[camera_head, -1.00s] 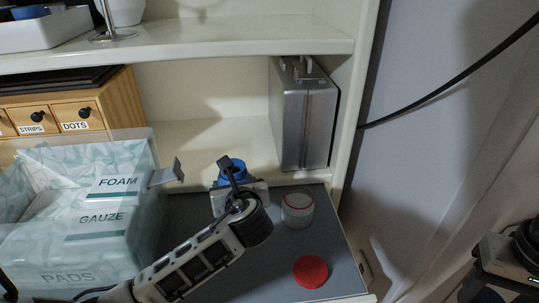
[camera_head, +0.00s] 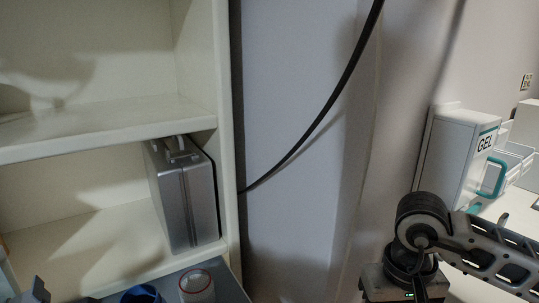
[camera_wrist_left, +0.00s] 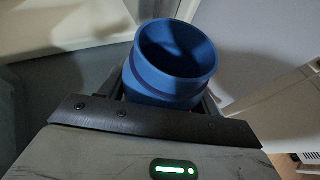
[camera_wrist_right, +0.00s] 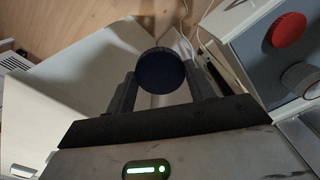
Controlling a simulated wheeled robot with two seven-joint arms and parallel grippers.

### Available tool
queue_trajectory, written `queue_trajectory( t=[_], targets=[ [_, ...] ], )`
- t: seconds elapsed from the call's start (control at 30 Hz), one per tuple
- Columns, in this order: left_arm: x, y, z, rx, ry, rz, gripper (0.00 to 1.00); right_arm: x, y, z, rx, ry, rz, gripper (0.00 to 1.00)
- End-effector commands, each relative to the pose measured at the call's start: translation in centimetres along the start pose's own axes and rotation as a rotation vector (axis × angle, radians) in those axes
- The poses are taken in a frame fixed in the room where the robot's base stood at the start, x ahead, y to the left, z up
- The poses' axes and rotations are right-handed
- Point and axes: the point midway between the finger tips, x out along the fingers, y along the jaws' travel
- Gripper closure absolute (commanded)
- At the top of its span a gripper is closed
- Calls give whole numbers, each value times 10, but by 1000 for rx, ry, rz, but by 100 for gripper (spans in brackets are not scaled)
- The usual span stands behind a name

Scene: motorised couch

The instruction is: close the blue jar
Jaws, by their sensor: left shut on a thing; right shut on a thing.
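The blue jar (camera_wrist_left: 160,93) is open at the top, and I see into it in the left wrist view. My left gripper (camera_wrist_left: 165,100) is shut on its body. In the head view only the top of the blue jar (camera_head: 141,295) shows at the bottom edge. My right gripper (camera_wrist_right: 163,88) is shut on a dark blue round lid (camera_wrist_right: 161,70) in the right wrist view, apart from the jar. In the head view my right arm is at the lower right, and the lid is not visible there.
A clear jar (camera_head: 197,286) stands on the grey surface, just right of the blue jar. A red lid (camera_wrist_right: 287,29) lies on that surface. A silver case (camera_head: 184,200) stands on the shelf. A white GEL box (camera_head: 455,160) is at the right. A black cable hangs across the wall.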

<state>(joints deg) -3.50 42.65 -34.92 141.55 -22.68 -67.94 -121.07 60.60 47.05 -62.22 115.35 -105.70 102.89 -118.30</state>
Motion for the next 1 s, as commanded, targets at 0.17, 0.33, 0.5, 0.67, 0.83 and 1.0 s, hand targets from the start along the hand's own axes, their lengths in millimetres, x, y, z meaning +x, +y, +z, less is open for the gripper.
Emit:
queue_trajectory(
  t=[0.17, 0.33, 0.5, 0.67, 0.83, 1.0],
  targets=[
    [0, 0, 1, -1, -2, 3, 78, 0, 0, 0, 0, 1, 0, 67],
    [1, 0, 1, -2, -3, 4, 78, 0, 0, 0, 0, 1, 0, 67],
    [0, -13, 12, -8, -7, 2, 78, 0, 0, 0, 0, 1, 0, 67],
    [-1, -46, 38, -12, -11, -4, 78, 0, 0, 0, 0, 0, 0, 67],
    [-4, -87, 69, -8, -11, -4, 78, 0, 0, 0, 0, 0, 0, 67],
    [-6, -128, 99, -4, -8, -5, 78, 0, 0, 0, 0, 0, 0, 67]
  ],
)
